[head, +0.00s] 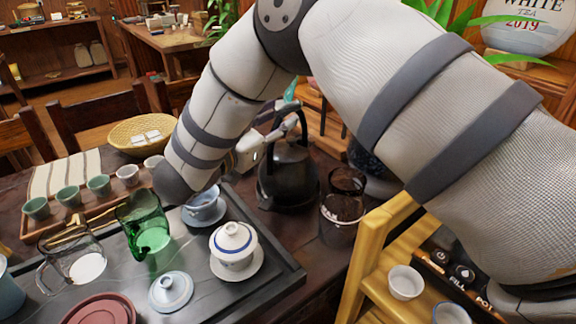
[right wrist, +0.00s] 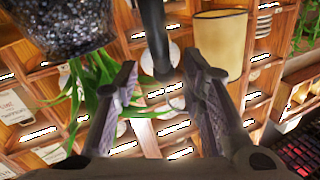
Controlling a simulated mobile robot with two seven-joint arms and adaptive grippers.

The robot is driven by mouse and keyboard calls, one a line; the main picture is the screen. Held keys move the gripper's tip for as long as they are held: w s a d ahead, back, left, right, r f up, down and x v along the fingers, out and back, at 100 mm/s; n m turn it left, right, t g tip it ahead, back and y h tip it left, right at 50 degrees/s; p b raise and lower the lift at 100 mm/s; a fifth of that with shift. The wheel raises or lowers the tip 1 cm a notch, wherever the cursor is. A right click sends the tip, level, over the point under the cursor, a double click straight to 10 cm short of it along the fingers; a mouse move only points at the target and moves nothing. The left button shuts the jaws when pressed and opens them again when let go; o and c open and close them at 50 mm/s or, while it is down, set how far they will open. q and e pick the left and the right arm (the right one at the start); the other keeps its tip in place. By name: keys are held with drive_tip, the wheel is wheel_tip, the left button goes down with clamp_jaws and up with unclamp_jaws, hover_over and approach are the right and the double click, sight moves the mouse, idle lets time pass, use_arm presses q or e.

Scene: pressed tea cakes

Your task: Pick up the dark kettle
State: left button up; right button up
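The dark kettle (head: 288,182) stands upright on the dark table, right of the tea tray, in the head view. My right arm reaches over from the right, and my right gripper (head: 284,128) is at the kettle's handle, above its lid. The arm and gripper partly hide the handle. In the right wrist view my right gripper (right wrist: 166,95) has its two fingers wide apart. A dark bar, seemingly the kettle's handle (right wrist: 154,38), comes down between them with gaps on both sides. My left gripper is not in view.
A glass of dark tea (head: 343,208) stands close right of the kettle. A lidded white gaiwan (head: 233,246), a green glass pitcher (head: 146,232) and several cups crowd the tea tray (head: 285,283) at left. A yellow wooden stand (head: 366,262) is at front right.

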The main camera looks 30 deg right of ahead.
sight(282, 112)
drive_tip(key=x, duration=0.4)
drive_tip(key=shift+a, duration=0.1)
clamp_jaws()
drive_tip(key=shift+r, duration=0.2)
